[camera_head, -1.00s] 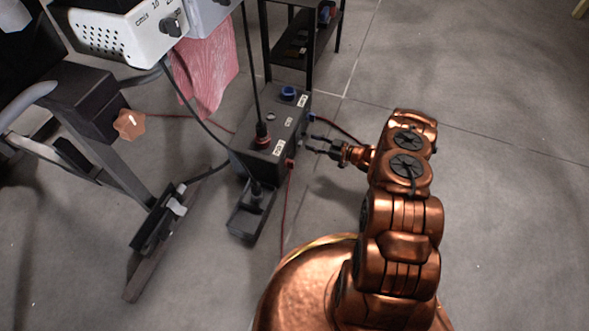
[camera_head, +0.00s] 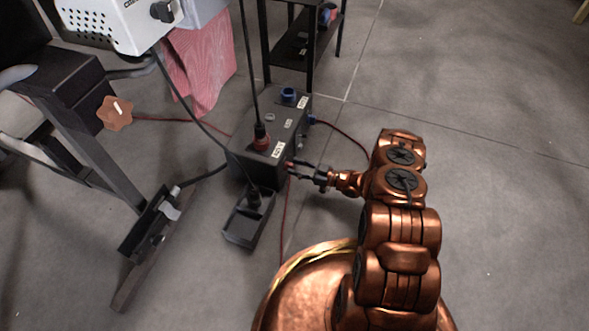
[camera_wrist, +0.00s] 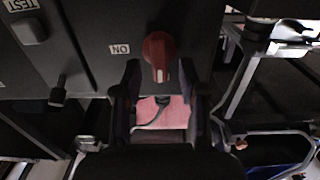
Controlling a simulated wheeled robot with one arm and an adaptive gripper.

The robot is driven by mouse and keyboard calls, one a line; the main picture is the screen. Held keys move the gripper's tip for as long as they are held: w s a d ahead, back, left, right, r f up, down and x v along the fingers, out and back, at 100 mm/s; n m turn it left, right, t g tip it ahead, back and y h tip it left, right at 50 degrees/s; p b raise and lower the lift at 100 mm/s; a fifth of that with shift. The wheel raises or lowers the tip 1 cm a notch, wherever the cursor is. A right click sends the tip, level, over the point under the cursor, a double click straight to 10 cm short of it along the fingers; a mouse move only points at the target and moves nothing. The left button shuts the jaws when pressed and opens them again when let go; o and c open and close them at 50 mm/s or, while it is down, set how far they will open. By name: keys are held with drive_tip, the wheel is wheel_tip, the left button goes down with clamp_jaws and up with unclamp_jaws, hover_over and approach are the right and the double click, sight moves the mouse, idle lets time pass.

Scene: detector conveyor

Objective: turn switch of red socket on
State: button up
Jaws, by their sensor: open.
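A dark box (camera_head: 240,158) stands on the floor in the head view. On its top are a red socket (camera_head: 261,143) with a black plug in it and a blue socket (camera_head: 288,95). In the wrist view, a red switch knob (camera_wrist: 158,55) sticks out from the box's dark face, beside an upside-down "ON" label (camera_wrist: 120,48). My gripper (camera_head: 290,168) is at the box's right side, near its front corner. In the wrist view my gripper (camera_wrist: 161,75) is open, with one finger on each side of the knob. I cannot tell whether the fingers touch it.
A black tray-like piece (camera_head: 240,232) lies in front of the box. Black cables and a thin red cable (camera_head: 284,215) run around it. A dark shelf (camera_head: 290,50) stands behind, and a metal frame with an orange knob (camera_head: 114,113) at left. Floor at right is clear.

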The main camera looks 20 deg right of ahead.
drive_tip(key=shift+w+a, duration=0.3)
drive_tip(key=shift+a, duration=0.15)
clamp_jaws()
